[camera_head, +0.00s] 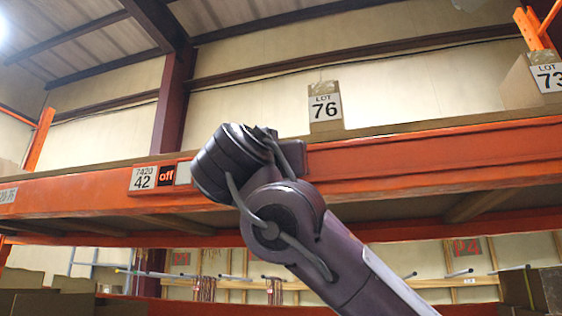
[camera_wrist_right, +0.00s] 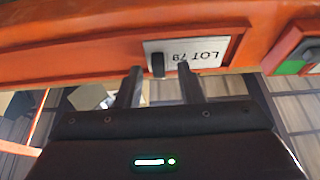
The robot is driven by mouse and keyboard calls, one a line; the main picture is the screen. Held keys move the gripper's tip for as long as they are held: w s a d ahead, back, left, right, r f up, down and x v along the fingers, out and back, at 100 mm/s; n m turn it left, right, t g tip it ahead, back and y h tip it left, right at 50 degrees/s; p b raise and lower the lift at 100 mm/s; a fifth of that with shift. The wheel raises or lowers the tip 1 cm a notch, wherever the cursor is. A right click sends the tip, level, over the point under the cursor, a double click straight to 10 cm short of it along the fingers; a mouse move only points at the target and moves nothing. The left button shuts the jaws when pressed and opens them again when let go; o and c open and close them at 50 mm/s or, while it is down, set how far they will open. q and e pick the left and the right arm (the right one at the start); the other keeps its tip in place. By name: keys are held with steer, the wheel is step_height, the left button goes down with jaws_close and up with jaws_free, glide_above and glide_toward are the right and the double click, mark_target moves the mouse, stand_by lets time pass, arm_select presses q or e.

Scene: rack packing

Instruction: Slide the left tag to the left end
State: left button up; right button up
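In the right wrist view a pale tag reading LOT 79 (camera_wrist_right: 205,53), upside down, sits in a recess of the orange beam. A dark upright knob (camera_wrist_right: 157,64) stands on its left part, and a bare strip of recess shows at the tag's right. My right gripper (camera_wrist_right: 160,72) is open, its two fingers apart, one on each side of the knob; I cannot tell whether they touch it. In the head view a red "off" panel (camera_head: 166,175) shows beside a pale plate (camera_head: 183,173). My right arm hides the beam to the right. My left gripper is not in view.
The orange beam (camera_head: 420,155) runs across the head view. A 7420 42 label (camera_head: 143,179) is on it at left. Boxes marked LOT 76 (camera_head: 325,107) and LOT 73 (camera_head: 547,77) stand above. In the wrist view a green panel (camera_wrist_right: 290,66) lies at right.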

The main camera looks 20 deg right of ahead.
steer(key=b+v, duration=0.4)
steer(key=v, duration=0.3)
steer(key=shift+s+a+b, duration=0.15)
steer(key=shift+s+b, duration=0.15)
steer(key=shift+b, duration=0.05)
steer(key=shift+f, duration=0.1)
